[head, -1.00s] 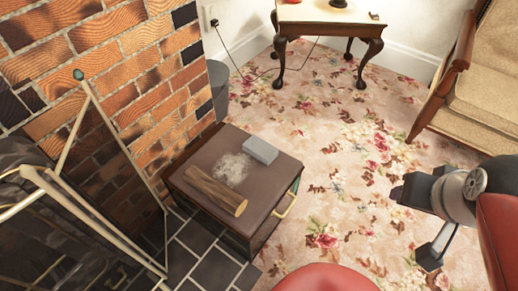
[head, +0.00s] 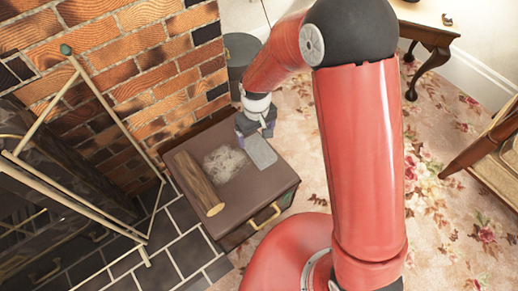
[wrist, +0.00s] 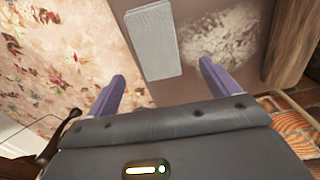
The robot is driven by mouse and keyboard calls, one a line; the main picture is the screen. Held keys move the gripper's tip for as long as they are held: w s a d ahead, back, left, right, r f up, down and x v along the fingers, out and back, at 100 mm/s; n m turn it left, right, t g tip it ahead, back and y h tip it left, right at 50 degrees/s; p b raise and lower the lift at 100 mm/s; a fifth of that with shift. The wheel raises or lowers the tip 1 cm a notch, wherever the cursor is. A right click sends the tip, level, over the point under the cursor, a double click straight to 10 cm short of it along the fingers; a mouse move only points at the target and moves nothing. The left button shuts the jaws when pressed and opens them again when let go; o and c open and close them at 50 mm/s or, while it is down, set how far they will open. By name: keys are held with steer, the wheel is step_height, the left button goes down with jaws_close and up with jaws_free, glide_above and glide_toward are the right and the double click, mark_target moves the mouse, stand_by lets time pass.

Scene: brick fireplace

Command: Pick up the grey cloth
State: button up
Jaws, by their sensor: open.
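The grey cloth (head: 261,152) looks like a flat, light grey rectangular block. It lies on top of a brown box (head: 262,190), near the box's far right edge. My gripper (head: 256,132) is over the cloth's far end and covers part of it in the head view. In the wrist view the cloth (wrist: 153,40) lies lengthwise, in line with the space between my two purple fingers (wrist: 162,72). The gripper is open and empty. How high it is above the cloth is hard to tell.
A log (head: 199,183) and a whitish fuzzy patch (head: 224,162) lie left of the cloth on the box. A brick fireplace (head: 140,65) and brass-framed screen (head: 110,110) stand left. A dark bin (head: 241,52) stands behind. Flowered carpet is right.

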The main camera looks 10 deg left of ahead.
mark_target(259, 149)
steer(key=f, duration=0.5)
steer(key=d+f, duration=0.1)
steer(key=f, duration=0.2)
steer(key=shift+s+f, duration=0.15)
steer(key=shift+f, duration=0.2)
steer(key=c, duration=1.1)
steer(key=shift+o, duration=0.2)
steer(key=shift+r, duration=0.1)
step_height(259, 149, up, 20)
steer(key=shift+p, duration=0.45)
